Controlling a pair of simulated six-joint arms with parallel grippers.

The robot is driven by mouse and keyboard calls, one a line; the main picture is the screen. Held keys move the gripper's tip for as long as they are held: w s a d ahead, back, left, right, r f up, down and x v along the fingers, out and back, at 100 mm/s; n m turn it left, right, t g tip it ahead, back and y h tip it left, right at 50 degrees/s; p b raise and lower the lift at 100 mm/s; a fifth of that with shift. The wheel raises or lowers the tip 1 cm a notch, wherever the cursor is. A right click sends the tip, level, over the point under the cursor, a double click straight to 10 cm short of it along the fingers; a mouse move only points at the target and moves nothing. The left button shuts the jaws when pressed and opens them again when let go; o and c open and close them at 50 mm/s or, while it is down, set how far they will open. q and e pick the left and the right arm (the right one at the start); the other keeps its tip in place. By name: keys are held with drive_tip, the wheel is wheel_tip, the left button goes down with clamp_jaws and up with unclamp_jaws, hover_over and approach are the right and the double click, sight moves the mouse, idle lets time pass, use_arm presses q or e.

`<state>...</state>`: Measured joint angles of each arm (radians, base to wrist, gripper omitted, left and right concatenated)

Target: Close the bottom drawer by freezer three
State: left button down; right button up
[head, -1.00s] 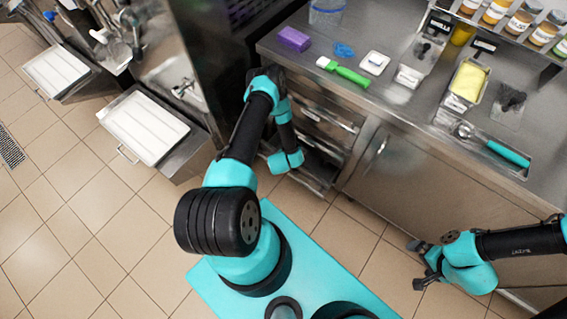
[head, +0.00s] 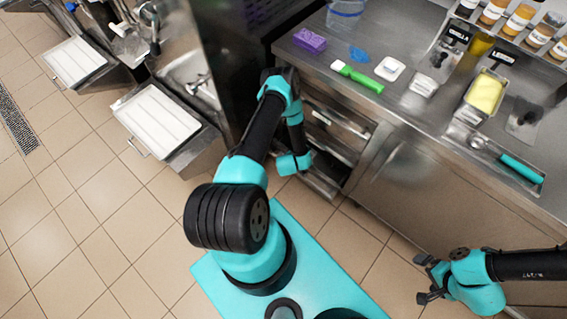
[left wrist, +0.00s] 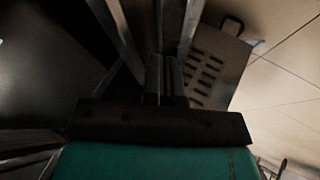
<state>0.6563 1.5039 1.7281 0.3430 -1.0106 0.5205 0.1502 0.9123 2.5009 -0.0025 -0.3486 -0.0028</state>
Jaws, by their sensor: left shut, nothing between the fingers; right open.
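A stack of steel drawers (head: 338,128) sits under the counter, right of the tall dark unit. The lowest drawer (head: 320,187) shows at floor level, partly hidden behind my left wrist; it seems to stand out a little. My left arm reaches down in front of the stack, its fingers hidden in the head view. In the left wrist view my left gripper (left wrist: 166,82) is shut and empty, pointing into a dark space between metal edges; I cannot tell whether it touches the drawer. My right gripper (head: 428,279) is open and empty, low in front of the cabinet door.
The counter holds a purple sponge (head: 310,40), a green-handled brush (head: 357,77), a yellow-filled pan (head: 485,93) and a teal-handled scoop (head: 520,168). A slotted panel (left wrist: 205,70) shows in the left wrist view.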

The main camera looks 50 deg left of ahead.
use_arm(q)
drive_tip(key=s+v, duration=0.1)
drive_tip(key=v, duration=1)
drive_tip(key=shift+s+f, duration=0.3)
drive_tip(key=shift+f, duration=0.05)
drive_tip(key=shift+a, duration=0.1)
